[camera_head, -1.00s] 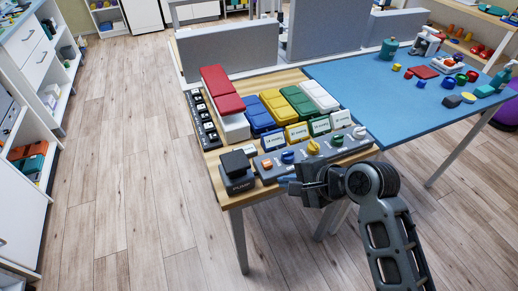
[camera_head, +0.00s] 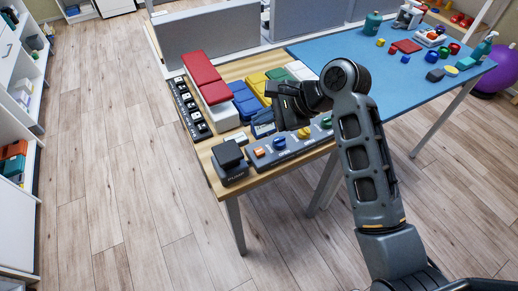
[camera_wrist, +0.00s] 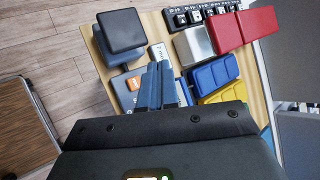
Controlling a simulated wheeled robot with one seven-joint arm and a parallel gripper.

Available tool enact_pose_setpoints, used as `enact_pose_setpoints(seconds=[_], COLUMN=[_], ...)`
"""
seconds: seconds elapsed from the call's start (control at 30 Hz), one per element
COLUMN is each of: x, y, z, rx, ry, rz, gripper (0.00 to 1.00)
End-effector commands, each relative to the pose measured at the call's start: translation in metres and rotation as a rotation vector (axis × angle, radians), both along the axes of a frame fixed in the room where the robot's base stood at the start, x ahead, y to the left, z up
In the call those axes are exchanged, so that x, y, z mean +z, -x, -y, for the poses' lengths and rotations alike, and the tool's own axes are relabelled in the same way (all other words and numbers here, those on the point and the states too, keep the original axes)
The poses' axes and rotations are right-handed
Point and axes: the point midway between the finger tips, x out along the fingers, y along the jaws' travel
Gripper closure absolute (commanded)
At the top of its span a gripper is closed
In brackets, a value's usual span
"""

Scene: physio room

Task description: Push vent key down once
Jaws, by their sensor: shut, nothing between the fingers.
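A black strip of white-faced keys (camera_head: 187,103) runs along the left edge of the wooden table. In the wrist view the key strip (camera_wrist: 180,20) lies at the top. The labels are too small to read, so I cannot tell which key is vent. My gripper (camera_head: 290,105) is shut and empty, above the coloured cases and to the right of the strip. In the wrist view its fingertips (camera_wrist: 158,66) are together and apart from the keys. A black PUMP block (camera_head: 229,163) stands at the front left corner of the table.
A grey panel with coloured knobs (camera_head: 285,150) lies along the front edge. A red pad (camera_head: 203,73) on a white box stands beside the key strip, with blue cases (camera_head: 245,101) to its right. A grey partition (camera_head: 212,45) stands behind. The floor at left is free.

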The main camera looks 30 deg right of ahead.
Motion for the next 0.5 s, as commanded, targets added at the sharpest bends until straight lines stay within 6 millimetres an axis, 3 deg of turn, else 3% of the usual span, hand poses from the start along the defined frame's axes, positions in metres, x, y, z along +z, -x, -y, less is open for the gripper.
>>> enact_pose_setpoints(seconds=[0.5], x=[-0.049], y=[0.0], z=[0.0], rx=[0.001], ry=[0.001], rz=[0.0], gripper=[1.0])
